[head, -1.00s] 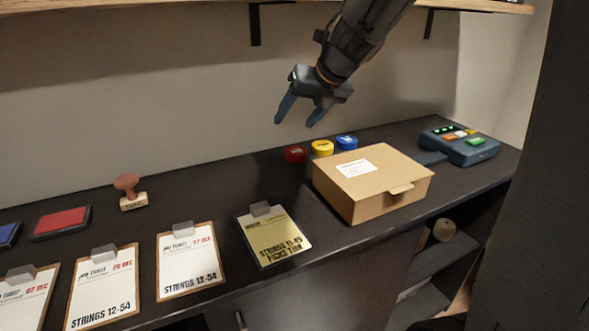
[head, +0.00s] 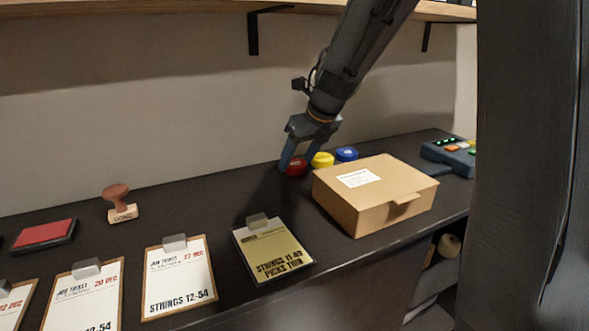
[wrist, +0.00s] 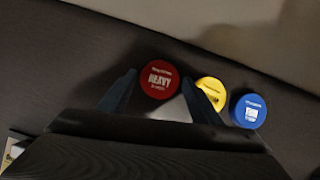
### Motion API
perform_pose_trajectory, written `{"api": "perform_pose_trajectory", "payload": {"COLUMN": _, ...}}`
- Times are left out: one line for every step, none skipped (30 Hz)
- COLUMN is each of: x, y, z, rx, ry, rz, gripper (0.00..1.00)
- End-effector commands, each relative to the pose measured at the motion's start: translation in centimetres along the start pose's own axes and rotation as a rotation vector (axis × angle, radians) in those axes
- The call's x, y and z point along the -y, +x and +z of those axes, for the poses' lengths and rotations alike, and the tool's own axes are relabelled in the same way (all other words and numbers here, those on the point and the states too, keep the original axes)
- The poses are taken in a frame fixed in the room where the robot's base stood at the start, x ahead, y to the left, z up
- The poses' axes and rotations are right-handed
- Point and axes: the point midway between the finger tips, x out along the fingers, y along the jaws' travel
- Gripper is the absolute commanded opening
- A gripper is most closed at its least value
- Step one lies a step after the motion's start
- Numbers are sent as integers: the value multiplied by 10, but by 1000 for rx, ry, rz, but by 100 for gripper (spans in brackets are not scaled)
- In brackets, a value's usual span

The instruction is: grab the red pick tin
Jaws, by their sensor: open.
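The red pick tin (head: 296,167) is a small round tin at the back of the dark counter, left end of a row of three tins. In the wrist view its lid (wrist: 160,80) reads HEAVY. My gripper (head: 298,161) is lowered over it, open, with one blue finger on either side of it. In the wrist view the two fingertips (wrist: 162,82) flank the tin, the right one close to the yellow tin. I cannot tell whether the fingers touch the red tin.
A yellow tin (head: 322,160) and a blue tin (head: 346,154) stand just right of the red one. A cardboard box (head: 375,195) is in front of them. Clipboards (head: 272,250), a stamp (head: 121,205) and a red ink pad (head: 45,234) lie to the left. A shelf (head: 200,8) runs above.

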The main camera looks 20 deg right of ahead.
Motion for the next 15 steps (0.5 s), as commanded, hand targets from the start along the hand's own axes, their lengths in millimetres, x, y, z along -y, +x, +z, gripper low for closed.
{"api": "perform_pose_trajectory", "payload": {"x": 0, "y": 6, "z": 0, "rx": -1, "ry": 1, "rz": 0, "gripper": 59}}
{"api": "perform_pose_trajectory", "payload": {"x": 0, "y": 7, "z": 0, "rx": 0, "ry": 1, "rz": 0, "gripper": 59}}
{"api": "perform_pose_trajectory", "payload": {"x": 0, "y": 8, "z": 0, "rx": 1, "ry": 1, "rz": -1, "gripper": 59}}
{"api": "perform_pose_trajectory", "payload": {"x": 0, "y": 7, "z": 0, "rx": 2, "ry": 1, "rz": -1, "gripper": 59}}
{"api": "perform_pose_trajectory", "payload": {"x": 0, "y": 7, "z": 0, "rx": 2, "ry": 1, "rz": -1, "gripper": 59}}
{"api": "perform_pose_trajectory", "payload": {"x": 0, "y": 7, "z": 0, "rx": 2, "ry": 1, "rz": -1, "gripper": 59}}
{"api": "perform_pose_trajectory", "payload": {"x": 0, "y": 7, "z": 0, "rx": 2, "ry": 1, "rz": -1, "gripper": 59}}
{"api": "perform_pose_trajectory", "payload": {"x": 0, "y": 7, "z": 0, "rx": 2, "ry": 2, "rz": -1, "gripper": 59}}
{"api": "perform_pose_trajectory", "payload": {"x": 0, "y": 7, "z": 0, "rx": 2, "ry": 2, "rz": -1, "gripper": 54}}
{"api": "perform_pose_trajectory", "payload": {"x": 0, "y": 7, "z": 0, "rx": 2, "ry": 2, "rz": -1, "gripper": 49}}
{"api": "perform_pose_trajectory", "payload": {"x": 0, "y": 7, "z": 0, "rx": 2, "ry": 2, "rz": -1, "gripper": 44}}
{"api": "perform_pose_trajectory", "payload": {"x": 0, "y": 7, "z": 0, "rx": 2, "ry": 2, "rz": -1, "gripper": 37}}
{"api": "perform_pose_trajectory", "payload": {"x": 0, "y": 7, "z": 0, "rx": 2, "ry": 2, "rz": -1, "gripper": 32}}
{"api": "perform_pose_trajectory", "payload": {"x": 0, "y": 7, "z": 0, "rx": 1, "ry": 2, "rz": -1, "gripper": 27}}
{"api": "perform_pose_trajectory", "payload": {"x": 0, "y": 7, "z": 0, "rx": 2, "ry": 2, "rz": -1, "gripper": 27}}
